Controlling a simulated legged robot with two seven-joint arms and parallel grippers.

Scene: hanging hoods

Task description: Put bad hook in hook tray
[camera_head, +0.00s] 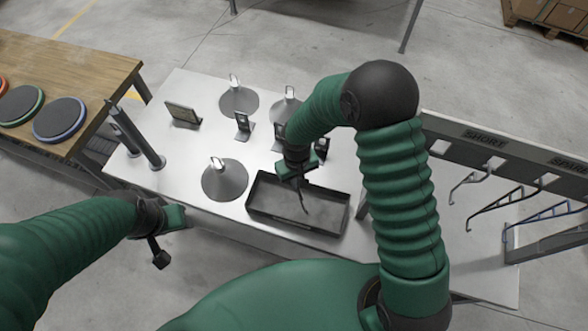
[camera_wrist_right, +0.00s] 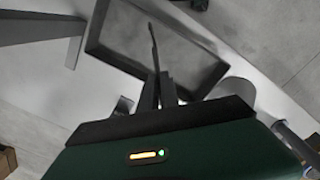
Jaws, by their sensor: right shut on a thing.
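The hook tray is a dark, shallow rectangular tray (camera_head: 285,222) on the grey table; it also shows in the right wrist view (camera_wrist_right: 96,28). My right gripper (camera_head: 302,180) is shut on a thin dark hook (camera_head: 304,203), which hangs over the tray's inside. In the right wrist view the fingers (camera_wrist_right: 157,88) close around the hook (camera_wrist_right: 154,45), which points out over the tray floor. I cannot tell whether the hook touches the tray. My left gripper (camera_head: 160,256) is away from the table's front edge, apparently empty; its finger gap does not show clearly.
A cone-shaped hood (camera_head: 225,182) stands left of the tray, with others behind (camera_head: 238,101). Small stands (camera_head: 243,124) stand between them. A rail labelled SHORT (camera_head: 484,136) with hanging hooks (camera_head: 490,208) is at right. A wooden bench (camera_head: 85,65) with coloured discs is at left.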

